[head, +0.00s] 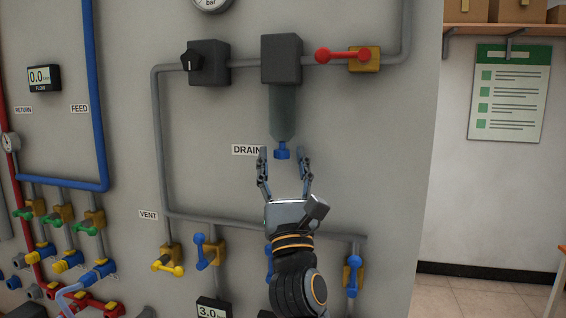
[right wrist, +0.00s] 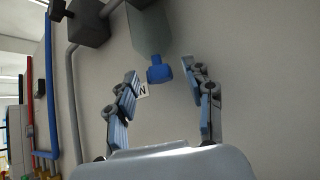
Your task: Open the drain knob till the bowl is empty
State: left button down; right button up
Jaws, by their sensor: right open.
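The blue drain knob (head: 282,151) sits at the bottom of a translucent grey-green bowl (head: 283,112) on the wall panel, right of the DRAIN label (head: 247,149). The bowl hangs under a dark grey block (head: 282,58). I cannot tell the liquid level inside it. My right gripper (head: 285,162) is open and points up, with its fingers on either side of and just below the knob. In the right wrist view the knob (right wrist: 159,70) shows between and beyond the open fingertips, apart from both. My left gripper is not in view.
A grey pipe (head: 158,140) runs around the bowl. A black knob (head: 191,60) and a red-handled valve (head: 345,55) flank the block. Below are yellow and blue valves (head: 353,275) and a display (head: 212,309). The panel around the bowl is clear.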

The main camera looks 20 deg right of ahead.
jog(key=v, duration=0.7)
jog(key=shift+s+f, duration=0.15)
jog(key=shift+s, duration=0.05)
